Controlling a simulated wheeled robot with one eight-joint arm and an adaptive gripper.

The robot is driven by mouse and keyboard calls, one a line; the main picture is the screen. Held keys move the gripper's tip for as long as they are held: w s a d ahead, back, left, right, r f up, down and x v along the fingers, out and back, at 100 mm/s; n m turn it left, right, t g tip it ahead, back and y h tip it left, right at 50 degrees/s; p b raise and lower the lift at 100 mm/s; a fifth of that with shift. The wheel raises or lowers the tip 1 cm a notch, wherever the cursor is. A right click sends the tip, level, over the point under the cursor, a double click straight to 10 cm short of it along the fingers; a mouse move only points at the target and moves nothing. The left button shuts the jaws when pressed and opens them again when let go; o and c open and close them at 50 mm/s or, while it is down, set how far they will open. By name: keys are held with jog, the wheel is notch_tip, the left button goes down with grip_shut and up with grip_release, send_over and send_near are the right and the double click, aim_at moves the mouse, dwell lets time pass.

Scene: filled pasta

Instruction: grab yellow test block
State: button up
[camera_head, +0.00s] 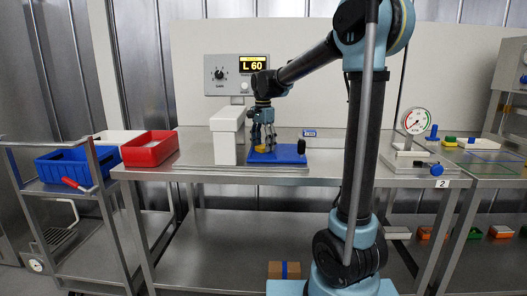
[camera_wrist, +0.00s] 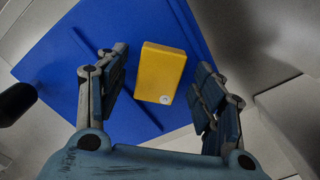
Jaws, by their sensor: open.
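The yellow test block (camera_wrist: 160,72) lies on a blue plate (camera_wrist: 60,60) in the wrist view, with a small pale round mark near its lower edge. My gripper (camera_wrist: 160,92) is open, with one finger to the left of the block and one to the right. A gap shows between the block and each finger. In the head view, my gripper (camera_head: 263,146) points down over the blue plate (camera_head: 290,156) on the steel table. A little of the yellow block (camera_head: 261,148) shows there between the fingers; the rest is hidden.
A black knob (camera_head: 301,146) stands at the plate's right. A red bin (camera_head: 150,150) is farther left; a gauge stand (camera_head: 411,140) is at right.

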jog(key=c, duration=1.2)
jog(key=shift+r, duration=0.15)
jog(key=shift+c, duration=0.2)
